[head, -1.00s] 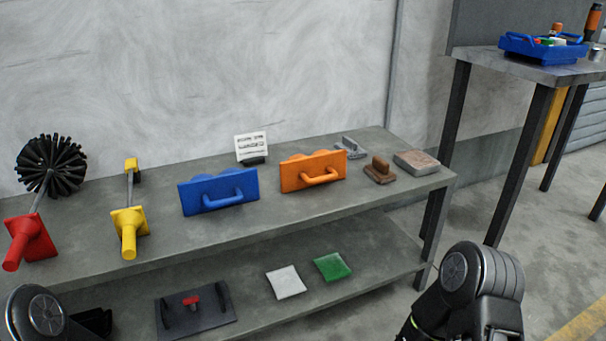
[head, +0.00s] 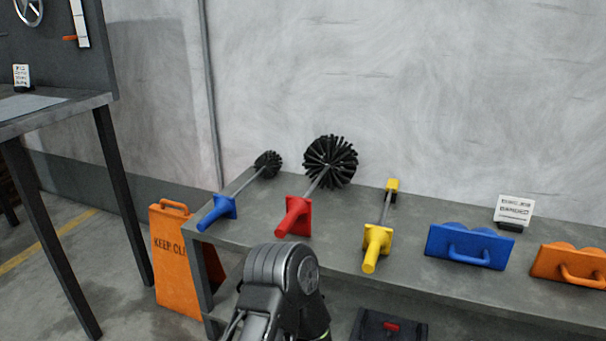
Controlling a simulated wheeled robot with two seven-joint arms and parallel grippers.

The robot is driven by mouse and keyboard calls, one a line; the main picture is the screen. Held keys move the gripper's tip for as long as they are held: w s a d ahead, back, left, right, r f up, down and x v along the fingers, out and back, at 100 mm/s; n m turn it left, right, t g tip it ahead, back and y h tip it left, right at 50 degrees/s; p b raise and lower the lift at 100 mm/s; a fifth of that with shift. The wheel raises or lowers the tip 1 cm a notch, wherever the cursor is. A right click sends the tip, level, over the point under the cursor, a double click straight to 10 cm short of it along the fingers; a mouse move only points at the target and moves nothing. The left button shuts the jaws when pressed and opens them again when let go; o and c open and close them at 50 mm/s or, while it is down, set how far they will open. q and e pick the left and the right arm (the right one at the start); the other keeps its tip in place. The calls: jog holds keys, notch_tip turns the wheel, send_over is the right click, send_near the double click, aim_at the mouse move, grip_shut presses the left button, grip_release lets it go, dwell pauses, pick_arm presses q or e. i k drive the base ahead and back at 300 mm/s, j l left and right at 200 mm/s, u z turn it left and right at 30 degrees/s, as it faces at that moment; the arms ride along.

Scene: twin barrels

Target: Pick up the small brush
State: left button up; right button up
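The small brush has a round black bristle head (head: 268,163), a thin grey shaft and a blue handle (head: 217,211) with a square guard. It lies at the left end of the grey bench (head: 345,225), its handle pointing toward me and reaching the bench edge. A larger black brush (head: 330,163) with a red handle (head: 293,216) lies just to its right. One of my arms shows at the bottom centre, below and right of the small brush. No gripper fingers are visible, so neither gripper's opening shows.
A yellow-handled tool (head: 378,243), a blue holder (head: 469,247), an orange holder (head: 570,263) and a small sign (head: 513,211) stand farther right. An orange floor sign (head: 176,260) stands by the bench's left end. Another table (head: 50,105) is at far left.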

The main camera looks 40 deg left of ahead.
aim_at(268, 164)
jog(key=u, duration=1.55)
